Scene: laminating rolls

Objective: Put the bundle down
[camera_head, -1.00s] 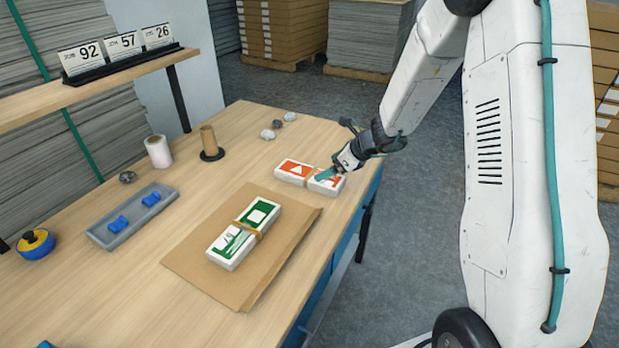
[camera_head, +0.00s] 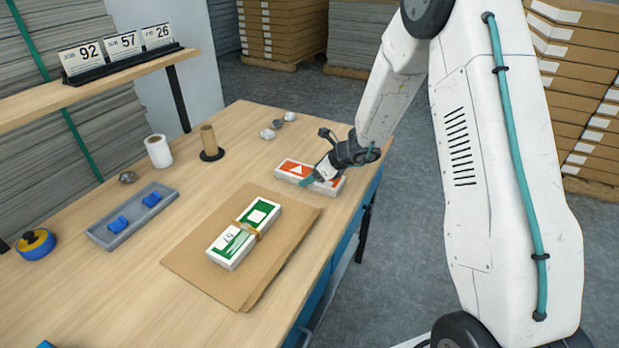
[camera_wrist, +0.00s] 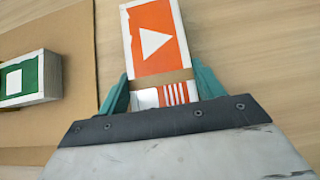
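A white bundle with orange printed faces and a tan band (camera_head: 296,170) lies on the table near its right edge. My gripper (camera_head: 309,181) is low over the middle of it. In the wrist view the bundle (camera_wrist: 155,42) lies between the teal fingers of my gripper (camera_wrist: 160,82), one along each side beside the band. I cannot tell whether they press on it. A green and white banded bundle (camera_head: 256,217) lies on a brown sheet (camera_head: 190,258); part of it shows at left in the wrist view (camera_wrist: 48,75).
A grey tray with blue pieces (camera_head: 158,213), a blue and yellow roll (camera_head: 36,244), a white roll (camera_head: 158,151) and a brown core on a stand (camera_head: 208,143) stand at left. Small grey lumps (camera_head: 267,134) lie at the back. Number cards (camera_head: 120,45) stand on a shelf.

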